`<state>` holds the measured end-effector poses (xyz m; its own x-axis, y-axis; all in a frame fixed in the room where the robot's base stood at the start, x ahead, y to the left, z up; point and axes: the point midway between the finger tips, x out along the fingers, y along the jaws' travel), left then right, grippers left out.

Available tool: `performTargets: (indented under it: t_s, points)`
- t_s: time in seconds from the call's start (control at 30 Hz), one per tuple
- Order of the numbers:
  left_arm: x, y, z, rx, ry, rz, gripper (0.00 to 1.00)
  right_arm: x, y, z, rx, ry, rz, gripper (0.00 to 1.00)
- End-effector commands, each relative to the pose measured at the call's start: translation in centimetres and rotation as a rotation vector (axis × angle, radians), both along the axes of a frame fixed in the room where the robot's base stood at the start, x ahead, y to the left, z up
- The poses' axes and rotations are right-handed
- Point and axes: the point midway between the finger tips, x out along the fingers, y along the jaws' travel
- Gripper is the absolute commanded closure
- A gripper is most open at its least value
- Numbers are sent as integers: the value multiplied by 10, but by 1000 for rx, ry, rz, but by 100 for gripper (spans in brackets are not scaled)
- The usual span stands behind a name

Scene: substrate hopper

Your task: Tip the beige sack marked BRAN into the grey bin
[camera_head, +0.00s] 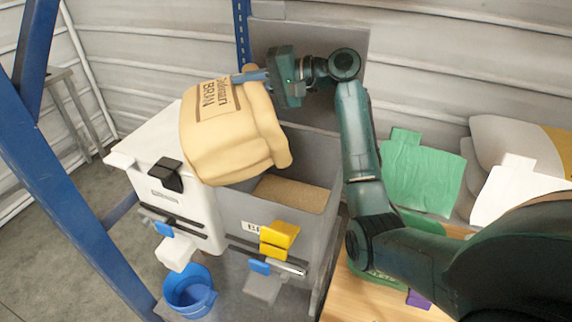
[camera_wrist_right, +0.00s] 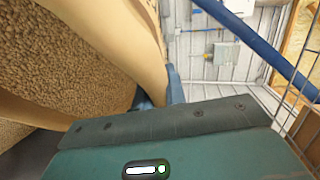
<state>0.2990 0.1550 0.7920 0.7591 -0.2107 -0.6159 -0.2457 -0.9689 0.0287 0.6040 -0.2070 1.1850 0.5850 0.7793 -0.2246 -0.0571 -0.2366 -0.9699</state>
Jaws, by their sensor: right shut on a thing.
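The beige sack marked BRAN (camera_head: 222,130) is tilted above the grey bin (camera_head: 325,155), overlapping the white bin's edge in the head view. My right gripper (camera_head: 250,76) is shut on the sack's upper edge. Brown grain (camera_head: 290,192) lies inside the grey bin. In the right wrist view, the sack's cloth (camera_wrist_right: 125,35) runs beside brown grain (camera_wrist_right: 70,75), and the gripper's blue fingers (camera_wrist_right: 165,95) meet the cloth. Whether grain is falling cannot be seen. The grey bin's label is partly hidden by a yellow part. My left gripper is not in view.
A white bin (camera_head: 200,207) stands left of the grey bin, with a blue bucket (camera_head: 189,291) below in front. A grey raised panel (camera_head: 275,38) is behind. A green sack (camera_head: 415,175) and white sack (camera_head: 515,190) lie right. A blue post (camera_head: 75,200) crosses the left side.

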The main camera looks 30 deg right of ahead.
Motion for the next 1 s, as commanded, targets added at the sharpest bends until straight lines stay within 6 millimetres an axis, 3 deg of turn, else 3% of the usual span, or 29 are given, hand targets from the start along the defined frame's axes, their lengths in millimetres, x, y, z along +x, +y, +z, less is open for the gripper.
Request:
performTargets:
  t_s: [0.33, 0.63, 1.0]
  points:
    - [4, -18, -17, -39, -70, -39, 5, -9, -39, -34, 293, -75, -1, 100]
    - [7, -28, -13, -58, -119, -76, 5, -16, -66, -28, 488, -124, 2, 100]
    - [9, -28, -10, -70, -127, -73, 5, -18, -72, -25, 532, -133, 2, 100]
